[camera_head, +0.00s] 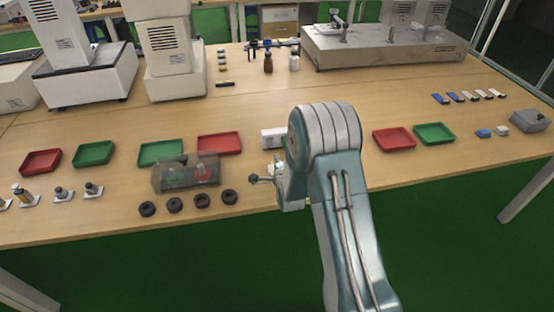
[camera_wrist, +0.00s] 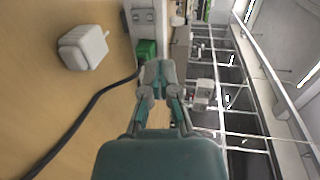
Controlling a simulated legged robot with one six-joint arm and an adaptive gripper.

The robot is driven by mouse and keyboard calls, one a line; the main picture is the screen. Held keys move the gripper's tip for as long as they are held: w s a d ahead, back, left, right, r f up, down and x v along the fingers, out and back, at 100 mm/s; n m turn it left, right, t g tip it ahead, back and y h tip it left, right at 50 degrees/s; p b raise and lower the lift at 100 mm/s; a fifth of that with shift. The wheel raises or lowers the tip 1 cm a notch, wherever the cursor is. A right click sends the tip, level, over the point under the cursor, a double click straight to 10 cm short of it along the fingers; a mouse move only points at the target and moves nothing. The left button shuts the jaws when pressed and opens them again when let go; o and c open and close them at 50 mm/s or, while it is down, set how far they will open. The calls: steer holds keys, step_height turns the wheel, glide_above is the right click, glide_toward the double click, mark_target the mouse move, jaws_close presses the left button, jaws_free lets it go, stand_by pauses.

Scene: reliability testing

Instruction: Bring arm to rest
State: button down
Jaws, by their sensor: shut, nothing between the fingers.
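My arm (camera_head: 340,210) rises from the bottom of the head view, bent at a large rounded joint over the front of the wooden table. In the wrist view my gripper (camera_wrist: 160,74) is shut, its two fingers together with nothing between them. It points away over the table, apart from the things around it. In the head view the wrist end is small and partly hidden behind the rounded joint, so the finger state is unclear there.
The table (camera_head: 300,95) holds red trays (camera_head: 219,144) and green trays (camera_head: 433,133) on both sides of my arm. A clear box (camera_head: 186,174) and several black rings (camera_head: 202,200) lie left. A white block (camera_wrist: 83,47) and black cable (camera_wrist: 82,112) show in the wrist view.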

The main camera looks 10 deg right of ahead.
steer(key=s+r+n+g, duration=0.3)
steer(key=s+r+n, duration=0.25)
steer(key=r, duration=0.45)
steer(key=s+r+n+g, duration=0.2)
steer(key=s+r+n, duration=0.2)
steer(key=s+r, duration=0.45)
steer(key=s+r+n+g, duration=0.2)
steer(key=s+r+n, duration=0.1)
steer(key=s, duration=0.9)
steer(key=s+r+n+g, duration=0.3)
steer(key=s+n, duration=0.2)
steer(key=s, duration=0.8)
steer(key=shift+s+d+r, duration=0.25)
steer(key=shift+d, duration=0.1)
steer(key=shift+n, duration=0.25)
